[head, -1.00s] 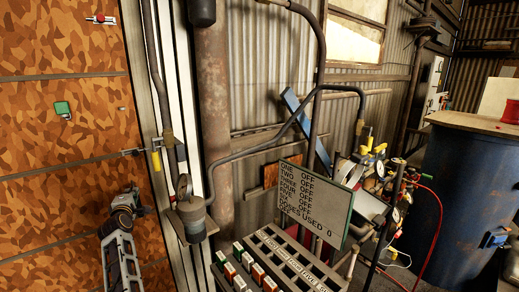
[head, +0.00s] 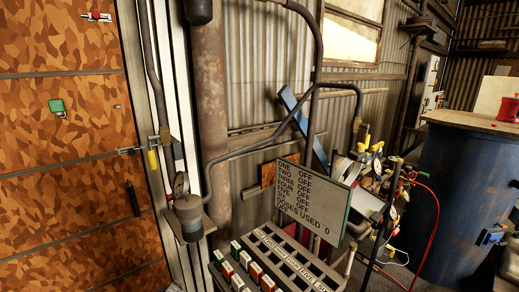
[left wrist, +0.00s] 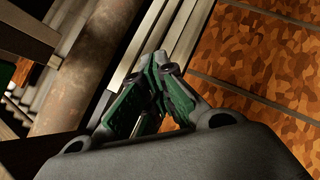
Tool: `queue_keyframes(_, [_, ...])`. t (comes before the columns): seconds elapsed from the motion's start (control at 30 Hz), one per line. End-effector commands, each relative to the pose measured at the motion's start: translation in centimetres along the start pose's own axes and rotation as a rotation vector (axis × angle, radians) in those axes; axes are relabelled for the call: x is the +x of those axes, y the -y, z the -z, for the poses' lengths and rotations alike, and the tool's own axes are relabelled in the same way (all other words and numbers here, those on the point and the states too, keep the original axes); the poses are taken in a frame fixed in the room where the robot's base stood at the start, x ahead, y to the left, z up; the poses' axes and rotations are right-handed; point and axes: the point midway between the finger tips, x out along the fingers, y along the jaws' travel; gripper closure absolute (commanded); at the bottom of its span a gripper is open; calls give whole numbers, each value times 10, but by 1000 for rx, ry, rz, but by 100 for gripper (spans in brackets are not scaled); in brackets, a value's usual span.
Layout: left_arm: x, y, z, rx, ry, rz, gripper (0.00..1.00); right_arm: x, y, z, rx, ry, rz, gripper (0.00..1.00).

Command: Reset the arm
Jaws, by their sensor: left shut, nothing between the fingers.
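My left gripper (left wrist: 160,68) shows in the left wrist view, with its green-padded fingers closed together and nothing between them. Behind it are pale upright rails and the orange-brown patterned panel (left wrist: 265,65). In the head view that panel (head: 60,130) fills the left side, and my left gripper is not clearly visible there; only a small pale bit shows at the bottom edge. A black handle (head: 132,198) is in plain sight on the panel. My right gripper is in neither view.
A sign (head: 312,200) lists ONE to SIX as OFF and doses used 0. Below it stands a rack of red, green and white switches (head: 247,270). A rusty pipe (head: 211,110) rises behind, and a blue barrel (head: 462,200) stands at right.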

Motion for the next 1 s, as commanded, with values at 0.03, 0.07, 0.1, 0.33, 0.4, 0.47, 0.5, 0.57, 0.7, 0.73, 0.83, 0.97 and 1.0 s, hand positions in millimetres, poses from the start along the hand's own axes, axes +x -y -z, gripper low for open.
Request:
queue_keyframes(0.03, [0,17,-21,38,27,20,100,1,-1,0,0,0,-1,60])
queue_keyframes(0.07, [0,26,-32,62,42,29,100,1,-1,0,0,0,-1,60])
queue_keyframes(0.1, [-1,37,-46,91,61,41,100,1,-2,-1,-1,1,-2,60])
queue_keyframes(0.33, [-14,105,-128,263,175,102,100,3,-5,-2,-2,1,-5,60])
queue_keyframes(0.4, [-21,126,-151,315,211,117,100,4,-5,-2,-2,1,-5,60])
queue_keyframes(0.47, [-27,144,-171,358,243,131,100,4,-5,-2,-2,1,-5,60])
queue_keyframes(0.5, [-32,156,-184,386,263,138,100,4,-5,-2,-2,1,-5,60])
queue_keyframes(0.57, [-40,175,-203,429,295,150,100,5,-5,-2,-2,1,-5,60])
queue_keyframes(0.7, [-62,218,-246,527,371,172,100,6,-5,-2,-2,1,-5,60])
queue_keyframes(0.73, [-68,228,-255,548,389,177,100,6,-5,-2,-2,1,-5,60])
queue_keyframes(0.83, [-88,259,-283,616,445,191,100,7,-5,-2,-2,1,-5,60])
queue_keyframes(0.97, [-116,300,-317,705,519,204,100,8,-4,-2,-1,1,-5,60])
queue_keyframes(1.0, [-125,312,-326,731,541,207,100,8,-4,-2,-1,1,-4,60])
